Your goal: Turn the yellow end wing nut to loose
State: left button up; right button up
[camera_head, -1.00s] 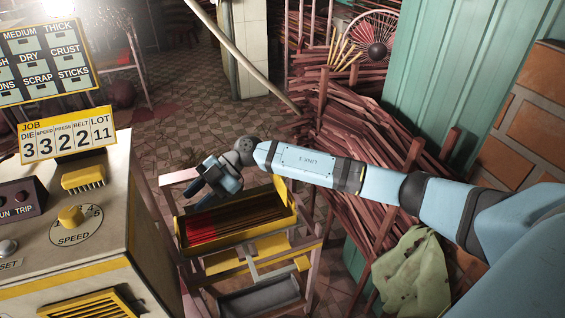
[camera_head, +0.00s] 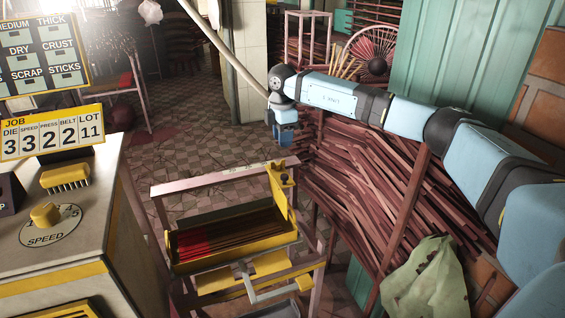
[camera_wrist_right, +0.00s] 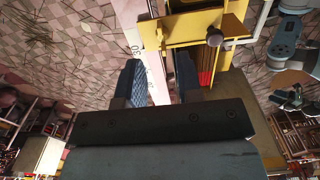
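The yellow end piece (camera_head: 279,198) stands upright at the right end of the yellow tray (camera_head: 185,268), with a small dark knob (camera_head: 284,178) near its top. In the right wrist view the yellow end piece (camera_wrist_right: 190,27) is beyond the fingertips, with a round dark knob (camera_wrist_right: 214,38) on it. I cannot tell whether this knob is the wing nut, or how it is set. My right gripper (camera_head: 285,142) hangs above and behind the end piece. In the wrist view the gripper (camera_wrist_right: 160,76) has its dark fingers apart with nothing gripped. My left gripper is out of view.
Red and dark sticks (camera_head: 225,235) lie in the tray on a rack with a pale rail (camera_head: 215,178). A beige machine (camera_head: 75,235) with a speed dial stands at left. Stacked sticks (camera_head: 370,190) and a green cloth (camera_head: 428,280) are at right.

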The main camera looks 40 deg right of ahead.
aim_at(283, 160)
notch_tip(283, 160, down, 8)
jog(key=shift+f+b, duration=0.1)
jog(key=shift+b, duration=0.3)
jog(key=shift+c, duration=0.2)
grip_shut()
